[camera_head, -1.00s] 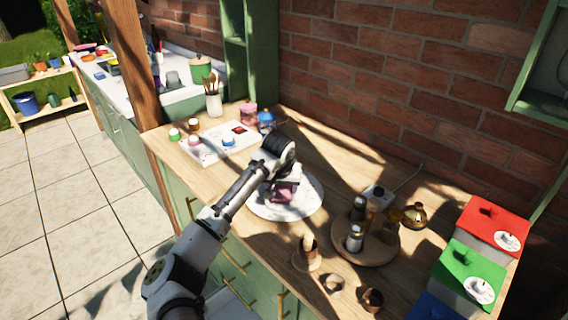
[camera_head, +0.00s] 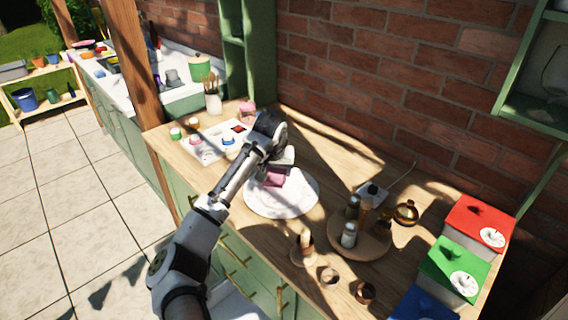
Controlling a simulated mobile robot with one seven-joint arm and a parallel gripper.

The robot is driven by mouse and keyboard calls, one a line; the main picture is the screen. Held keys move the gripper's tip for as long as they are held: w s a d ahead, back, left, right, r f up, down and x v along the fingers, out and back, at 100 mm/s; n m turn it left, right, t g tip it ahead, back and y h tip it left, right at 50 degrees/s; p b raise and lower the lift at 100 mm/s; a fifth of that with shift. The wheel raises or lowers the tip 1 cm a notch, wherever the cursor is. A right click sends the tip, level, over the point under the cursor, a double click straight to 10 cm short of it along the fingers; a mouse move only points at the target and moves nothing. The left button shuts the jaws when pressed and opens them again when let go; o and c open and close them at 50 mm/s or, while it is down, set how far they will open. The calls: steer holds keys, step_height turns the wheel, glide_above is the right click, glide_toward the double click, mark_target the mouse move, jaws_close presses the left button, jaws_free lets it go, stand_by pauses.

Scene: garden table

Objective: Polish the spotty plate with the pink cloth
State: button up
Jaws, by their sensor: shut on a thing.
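A large white round plate (camera_head: 296,200) lies flat on the wooden counter; spots on it are too small to tell apart from shadow. My gripper (camera_head: 278,168) is over the plate's back left part and is shut on the pink cloth (camera_head: 272,179). The cloth hangs below the gripper, at or just above the plate's surface; I cannot tell whether it touches. My arm hides part of the plate's left side.
A round wooden tray (camera_head: 372,243) with bottles stands right of the plate. Red (camera_head: 478,222) and green (camera_head: 452,262) boxes line the right end. A white board (camera_head: 205,150) with small pots lies behind left.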

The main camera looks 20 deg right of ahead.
steer(key=shift+r, duration=1.45)
steer(key=shift+w, duration=0.1)
